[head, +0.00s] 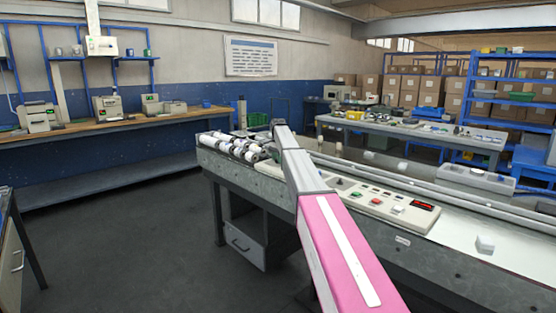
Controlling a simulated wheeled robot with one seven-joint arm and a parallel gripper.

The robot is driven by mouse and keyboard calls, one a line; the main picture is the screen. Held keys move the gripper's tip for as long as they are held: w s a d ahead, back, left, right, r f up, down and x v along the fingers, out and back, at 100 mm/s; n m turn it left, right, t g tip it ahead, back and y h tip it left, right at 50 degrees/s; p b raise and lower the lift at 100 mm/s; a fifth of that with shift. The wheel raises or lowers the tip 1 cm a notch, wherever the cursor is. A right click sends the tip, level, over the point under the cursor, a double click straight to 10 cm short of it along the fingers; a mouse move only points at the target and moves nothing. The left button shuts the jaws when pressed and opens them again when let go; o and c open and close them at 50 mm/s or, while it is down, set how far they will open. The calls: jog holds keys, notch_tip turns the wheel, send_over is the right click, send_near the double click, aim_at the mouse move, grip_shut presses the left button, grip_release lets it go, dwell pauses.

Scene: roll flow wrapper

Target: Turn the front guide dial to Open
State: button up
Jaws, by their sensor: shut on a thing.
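The wrapper machine (460,240) runs from the centre to the right edge, with a pale top and a grey speckled front. A control panel (385,205) on its near side carries small green, red and white buttons and a red-lit display (422,206). I cannot pick out the front guide dial or read its setting. My pink and grey arm reaches from the bottom edge up over the machine, left of the panel. My gripper does not show; the arm's far links hide that spot, so what it holds is hidden.
White rollers (240,147) line the machine's left end. A small white block (485,243) sits on its right part. A workbench (120,122) runs along the left wall. A table (410,132) and blue shelves with boxes stand behind. The floor at left is clear.

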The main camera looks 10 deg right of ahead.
jog(key=shift+n, duration=0.3)
jog(key=n, duration=0.5)
jog(key=shift+n, duration=0.3)
jog(key=n, duration=1.1)
jog(key=shift+n, duration=0.3)
jog(key=n, duration=0.6)
jog(key=o, duration=0.9)
jog(key=shift+r, duration=0.15)
